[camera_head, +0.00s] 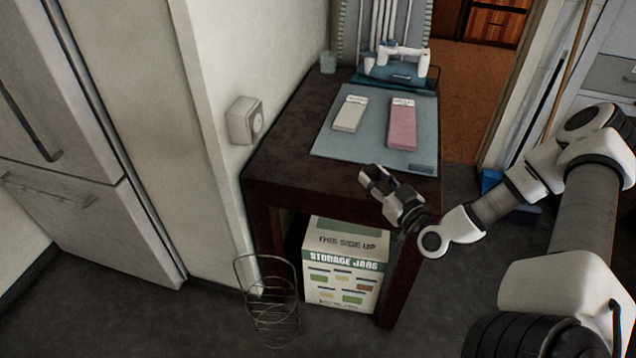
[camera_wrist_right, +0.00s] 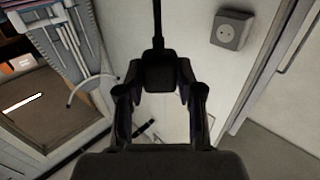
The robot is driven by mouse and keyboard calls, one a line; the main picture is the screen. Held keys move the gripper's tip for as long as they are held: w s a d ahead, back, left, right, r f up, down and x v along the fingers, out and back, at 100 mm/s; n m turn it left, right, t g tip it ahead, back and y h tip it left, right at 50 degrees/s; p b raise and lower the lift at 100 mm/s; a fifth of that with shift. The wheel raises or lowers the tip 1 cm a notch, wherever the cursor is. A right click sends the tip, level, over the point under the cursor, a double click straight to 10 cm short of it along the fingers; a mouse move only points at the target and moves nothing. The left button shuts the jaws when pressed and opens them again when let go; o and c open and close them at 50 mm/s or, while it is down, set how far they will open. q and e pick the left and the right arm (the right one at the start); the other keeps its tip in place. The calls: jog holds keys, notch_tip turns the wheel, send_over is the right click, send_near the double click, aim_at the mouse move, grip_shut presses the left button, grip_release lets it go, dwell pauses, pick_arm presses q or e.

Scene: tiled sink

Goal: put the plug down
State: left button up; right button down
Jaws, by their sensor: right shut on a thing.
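The plug (camera_wrist_right: 159,76) is black, with a dark cord (camera_wrist_right: 157,22) running up from it in the right wrist view. My right gripper (camera_wrist_right: 160,90) is shut on it, one finger on each side. The wall socket (camera_head: 245,120) is on the white wall left of the table, apart from the gripper. It also shows in the wrist view (camera_wrist_right: 232,30). My left gripper is not in view.
A grey-blue mat (camera_head: 340,150) on the table bears a beige block (camera_head: 350,115) and a pink block (camera_head: 402,125). A white device (camera_head: 400,62) stands behind. A storage jars box (camera_head: 343,270) is under the table, a wire rack (camera_head: 270,305) beside it. The table's left part is bare.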

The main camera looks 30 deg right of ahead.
jog(key=shift+s+d, duration=0.1)
jog(key=shift+s, duration=0.3)
jog(key=shift+f, duration=0.15)
jog(key=w+a+b, duration=0.1)
jog(key=w+b, duration=0.3)
jog(key=w+a+f+b, duration=0.1)
jog(key=w+b, duration=0.1)
jog(key=shift+a+f, duration=0.1)
jog(key=shift+a, duration=0.2)
jog(key=b, duration=0.2)
send_over(320, 180)
jog(key=shift+s+f, duration=0.1)
jog(key=shift+f, duration=0.05)
jog(key=shift+w+f+b, duration=0.25)
jog(key=shift+b, duration=0.05)
notch_tip(320, 180, down, 3)
jog(key=shift+s+r+b, duration=0.1)
jog(key=shift+r+b, duration=0.1)
jog(key=shift+b, duration=0.2)
jog(key=shift+f, duration=0.2)
jog(key=shift+f+b, duration=0.4)
jog(key=shift+f, duration=0.15)
